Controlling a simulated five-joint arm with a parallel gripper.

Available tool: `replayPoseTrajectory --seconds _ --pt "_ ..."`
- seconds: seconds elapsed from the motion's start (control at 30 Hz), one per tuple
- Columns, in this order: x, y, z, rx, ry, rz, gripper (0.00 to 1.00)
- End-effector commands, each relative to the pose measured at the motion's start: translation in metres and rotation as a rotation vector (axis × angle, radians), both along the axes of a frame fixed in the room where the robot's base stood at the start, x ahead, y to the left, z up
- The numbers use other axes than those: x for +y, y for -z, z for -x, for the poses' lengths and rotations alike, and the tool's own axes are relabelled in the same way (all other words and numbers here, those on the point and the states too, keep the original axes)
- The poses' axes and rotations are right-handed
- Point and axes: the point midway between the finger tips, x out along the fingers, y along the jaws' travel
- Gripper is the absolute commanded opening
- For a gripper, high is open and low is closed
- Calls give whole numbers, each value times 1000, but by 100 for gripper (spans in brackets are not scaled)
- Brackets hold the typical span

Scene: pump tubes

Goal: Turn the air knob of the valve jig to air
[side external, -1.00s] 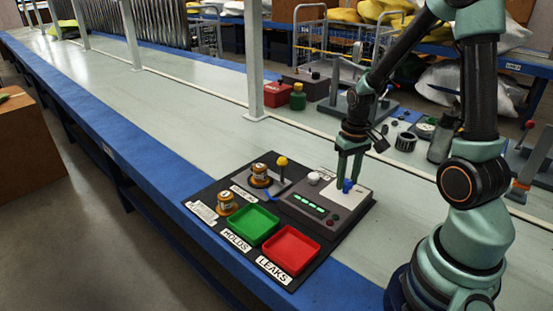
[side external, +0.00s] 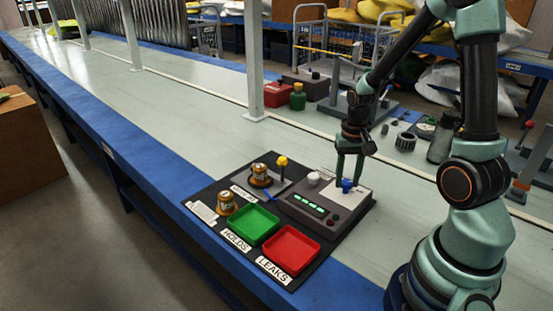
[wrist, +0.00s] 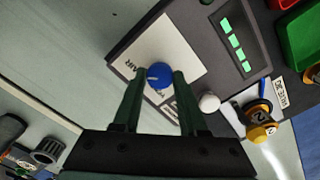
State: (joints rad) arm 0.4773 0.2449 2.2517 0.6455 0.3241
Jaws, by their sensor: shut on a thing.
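The valve jig (side external: 310,207) is a grey box on a black mat, with a lit green display and a white label plate. The blue air knob (wrist: 159,76) sits on the white plate; it also shows in the side view (side external: 347,186). In the wrist view, the word AIR is printed on the plate to the knob's upper left; other lettering below it is partly hidden. The knob's pale pointer line points roughly left. My gripper (wrist: 160,75) is shut on the knob, with one green finger on each side of it.
A white knob (side external: 313,178) and a yellow-topped lever (side external: 282,162) stand close by. A green tray (side external: 250,226) and a red tray (side external: 291,250) lie in front. The belt beyond is mostly clear.

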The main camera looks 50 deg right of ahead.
Motion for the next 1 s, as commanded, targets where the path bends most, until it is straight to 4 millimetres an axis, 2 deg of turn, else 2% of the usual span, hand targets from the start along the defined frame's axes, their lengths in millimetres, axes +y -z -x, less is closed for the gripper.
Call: replayPoseTrajectory --seconds 0.17,0.2,0.27,0.3,0.67,0.87,1.0 --pt "0 0 0 1 1 -1 0" --pt "0 0 0 1 1 -1 46" --pt "0 0 0 0 1 0 68" --pt "0 0 0 0 1 0 71" --pt "0 -3 -1 -3 -1 1 71" --pt "-1 -28 -1 -6 -1 4 71" --pt "-1 -58 -2 -8 0 4 71"
